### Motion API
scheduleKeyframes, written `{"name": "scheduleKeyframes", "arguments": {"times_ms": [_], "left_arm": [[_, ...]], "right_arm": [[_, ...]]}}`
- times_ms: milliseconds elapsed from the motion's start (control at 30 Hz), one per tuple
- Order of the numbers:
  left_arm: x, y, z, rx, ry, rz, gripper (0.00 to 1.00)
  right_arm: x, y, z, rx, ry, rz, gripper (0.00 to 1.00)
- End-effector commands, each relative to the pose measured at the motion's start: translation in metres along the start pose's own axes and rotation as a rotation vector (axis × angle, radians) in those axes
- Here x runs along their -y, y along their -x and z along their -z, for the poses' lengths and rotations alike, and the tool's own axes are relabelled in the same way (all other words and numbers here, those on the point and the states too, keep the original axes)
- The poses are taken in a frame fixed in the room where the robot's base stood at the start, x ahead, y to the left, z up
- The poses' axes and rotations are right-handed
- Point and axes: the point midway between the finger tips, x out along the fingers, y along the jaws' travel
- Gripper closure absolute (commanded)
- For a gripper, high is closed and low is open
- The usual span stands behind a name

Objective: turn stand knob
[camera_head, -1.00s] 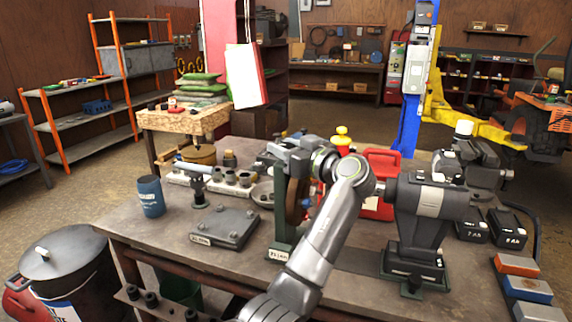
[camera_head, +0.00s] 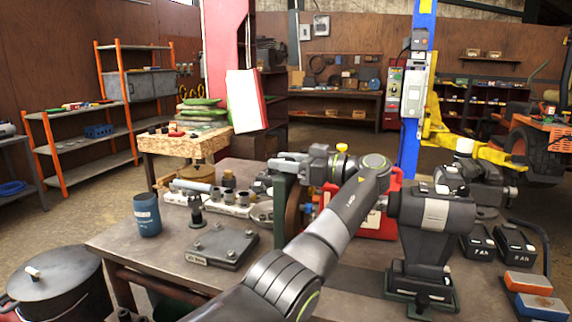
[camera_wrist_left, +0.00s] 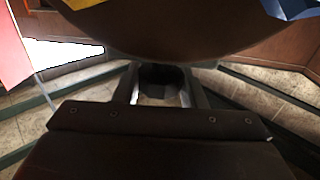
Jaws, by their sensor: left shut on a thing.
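The dark green upright stand (camera_head: 286,212) is on the workbench, with a brownish wheel (camera_head: 304,196) beside it, partly behind my left arm. My left gripper (camera_head: 281,163) is at the stand's top, reaching in from the right. In the left wrist view my left gripper (camera_wrist_left: 160,88) has its fingers closed around a dark knob-like piece (camera_wrist_left: 160,76). Its outline is too dark to read its turn. A large dark round body (camera_wrist_left: 165,28) fills the top of that view. My right gripper is not in view.
On the workbench (camera_head: 165,252) stand a blue cup (camera_head: 147,214), a flat plate (camera_head: 222,246) and a grey machine (camera_head: 432,226) right of my arm. A lidded bin (camera_head: 55,272) is at lower left.

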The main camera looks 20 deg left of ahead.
Motion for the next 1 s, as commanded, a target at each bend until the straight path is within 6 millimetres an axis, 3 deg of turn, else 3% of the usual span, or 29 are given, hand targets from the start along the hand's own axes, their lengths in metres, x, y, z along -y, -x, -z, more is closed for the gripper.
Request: {"name": "scheduleKeyframes", "arguments": {"times_ms": [833, 867, 1000], "left_arm": [[0.0001, 0.0001, -0.0040, 0.006, -0.007, 0.054, 0.86], [0.0002, 0.0001, -0.0040, 0.006, -0.007, 0.054, 0.61], [0.0000, 0.0001, -0.0031, 0.004, -0.005, 0.053, 0.43]], "right_arm": [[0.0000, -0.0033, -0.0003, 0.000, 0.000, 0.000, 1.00], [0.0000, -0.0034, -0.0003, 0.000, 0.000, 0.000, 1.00], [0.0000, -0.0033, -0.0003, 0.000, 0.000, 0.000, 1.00]]}}
